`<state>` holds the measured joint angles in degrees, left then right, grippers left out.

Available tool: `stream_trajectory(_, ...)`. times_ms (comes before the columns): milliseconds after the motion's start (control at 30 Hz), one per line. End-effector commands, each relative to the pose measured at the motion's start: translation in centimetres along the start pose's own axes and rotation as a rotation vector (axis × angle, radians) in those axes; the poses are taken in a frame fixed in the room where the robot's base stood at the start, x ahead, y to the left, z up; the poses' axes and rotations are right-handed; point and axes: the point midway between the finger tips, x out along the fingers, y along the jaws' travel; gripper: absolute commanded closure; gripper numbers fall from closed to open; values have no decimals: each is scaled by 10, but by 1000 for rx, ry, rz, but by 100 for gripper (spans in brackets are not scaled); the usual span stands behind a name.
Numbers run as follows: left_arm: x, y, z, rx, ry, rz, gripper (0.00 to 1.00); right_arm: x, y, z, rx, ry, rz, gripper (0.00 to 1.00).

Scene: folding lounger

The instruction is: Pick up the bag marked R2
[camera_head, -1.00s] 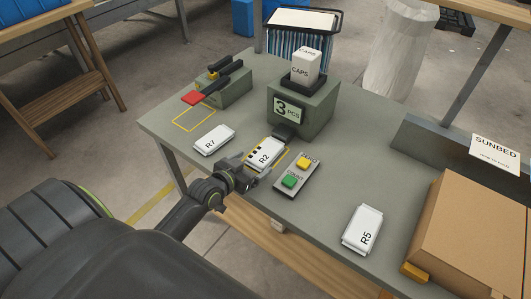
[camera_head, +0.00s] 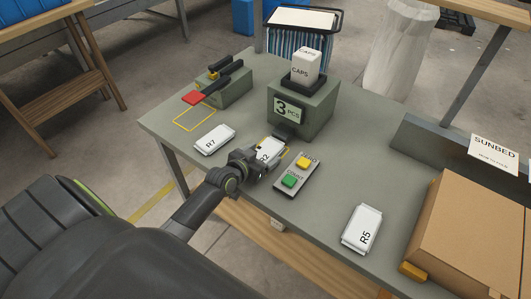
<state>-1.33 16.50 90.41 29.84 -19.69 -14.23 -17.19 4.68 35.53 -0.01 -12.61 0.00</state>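The white bag marked R2 (camera_head: 270,149) lies in the yellow-outlined spot in front of the dispenser marked 3 PCS. Its near left part is hidden by my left gripper (camera_head: 256,160). The gripper is at the bag's near edge and overlaps it in the head view. The fingers are too small and covered to show whether they are open or closed on it. My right gripper is not in view.
Bag R7 (camera_head: 214,140) lies to the left and bag R5 (camera_head: 362,229) to the right. A button box (camera_head: 296,174) with green and yellow buttons sits just right of R2. The 3 PCS dispenser (camera_head: 303,105) stands behind. A cardboard box (camera_head: 475,240) fills the right side.

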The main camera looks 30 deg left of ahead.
Motion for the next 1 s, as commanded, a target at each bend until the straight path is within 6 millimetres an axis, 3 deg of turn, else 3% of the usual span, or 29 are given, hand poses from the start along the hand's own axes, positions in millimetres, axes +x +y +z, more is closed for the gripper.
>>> stream_trajectory(33, 0, 0, 0, 0, 0, 0, 28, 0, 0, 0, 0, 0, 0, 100)
stream_trajectory(267, 0, 0, 0, 0, 0, 0, 58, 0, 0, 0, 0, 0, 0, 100)
stream_trajectory(567, -2, 0, -6, 2, 2, 0, 59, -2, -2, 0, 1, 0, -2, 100)
stream_trajectory(1000, -28, 0, -79, 3, 3, 0, 59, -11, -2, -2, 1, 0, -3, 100)
